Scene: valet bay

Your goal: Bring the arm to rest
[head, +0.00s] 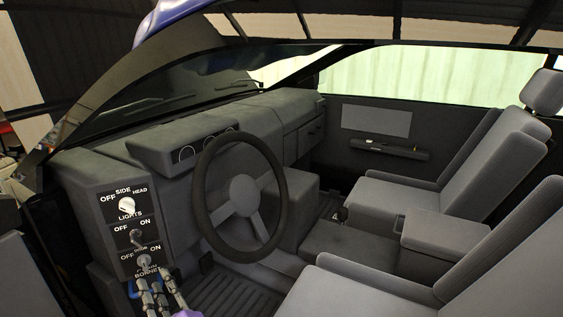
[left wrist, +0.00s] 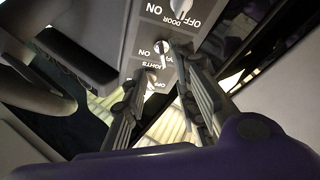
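My left gripper (head: 155,280) shows at the bottom left of the head view, just below the lowest part of the switch panel (head: 108,212). In the left wrist view its two fingers (left wrist: 160,65) stand apart and point at the panel (left wrist: 140,40), with nothing seen held between them. The panel has a white rotary lights knob (head: 127,205), a middle switch (head: 137,236) and a lower switch (head: 144,260). I cannot tell whether a fingertip touches the panel. My right gripper is not in view.
A steering wheel (head: 240,195) stands close to the right of the panel. The dashboard (head: 225,125) runs behind it, with grey seats (head: 455,160) at the right. A dark windscreen pillar (head: 110,85) rises above the panel. The footwell (head: 235,290) is clear.

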